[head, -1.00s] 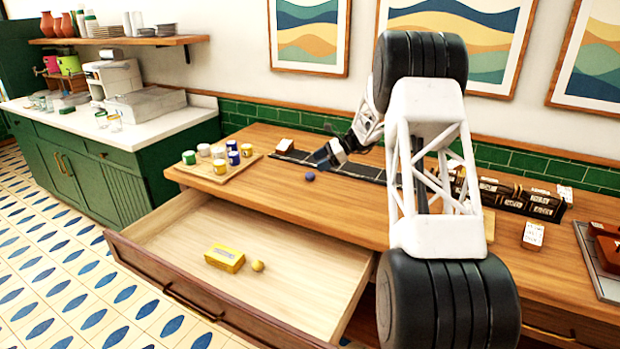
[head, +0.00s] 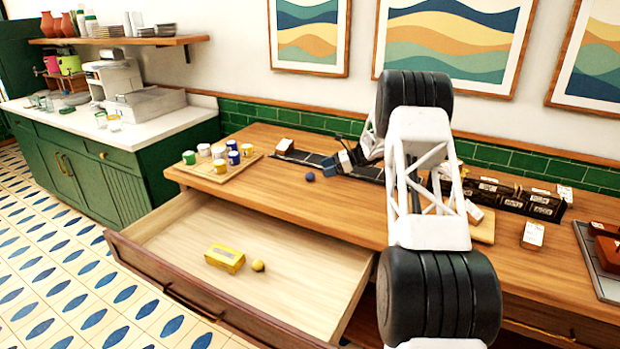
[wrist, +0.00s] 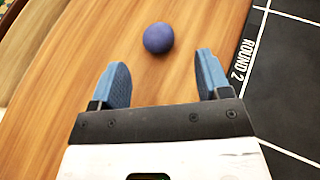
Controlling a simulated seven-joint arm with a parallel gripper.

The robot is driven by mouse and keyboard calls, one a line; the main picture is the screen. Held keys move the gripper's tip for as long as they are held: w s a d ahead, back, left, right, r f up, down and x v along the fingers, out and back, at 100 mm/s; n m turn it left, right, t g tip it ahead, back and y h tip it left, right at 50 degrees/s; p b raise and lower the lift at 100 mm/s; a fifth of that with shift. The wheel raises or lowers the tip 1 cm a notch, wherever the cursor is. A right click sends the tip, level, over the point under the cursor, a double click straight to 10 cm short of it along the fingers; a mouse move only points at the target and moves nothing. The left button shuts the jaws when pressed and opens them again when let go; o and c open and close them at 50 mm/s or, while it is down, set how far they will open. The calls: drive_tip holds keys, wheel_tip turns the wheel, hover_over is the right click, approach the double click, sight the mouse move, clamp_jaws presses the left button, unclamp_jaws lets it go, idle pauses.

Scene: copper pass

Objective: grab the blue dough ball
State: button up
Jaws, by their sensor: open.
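The blue dough ball (head: 310,177) sits on the wooden counter (head: 300,205), at the near edge of a dark mat. In the wrist view the ball (wrist: 158,38) lies just beyond my fingertips, a little left of the middle of the gap. My gripper (wrist: 160,75) is open with two blue finger pads, and nothing is between them. In the head view my gripper (head: 338,162) is small and partly hidden by my own arm, just right of the ball.
The dark mat (wrist: 290,110) reads "ROUND 2". A wooden board (head: 190,165) with several paint-like cups stands left. An open drawer (head: 190,220) below holds a yellow box (head: 225,258) and a yellow ball (head: 258,266). Dark boxes (head: 500,195) stand right. Counter around the ball is clear.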

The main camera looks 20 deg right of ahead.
sight(310, 172)
drive_tip(key=shift+x, duration=1.2)
drive_tip(key=shift+x, duration=2.6)
drive_tip(key=shift+s, duration=0.2)
drive_tip(key=c, duration=1)
drive_tip(key=shift+r, duration=0.2)
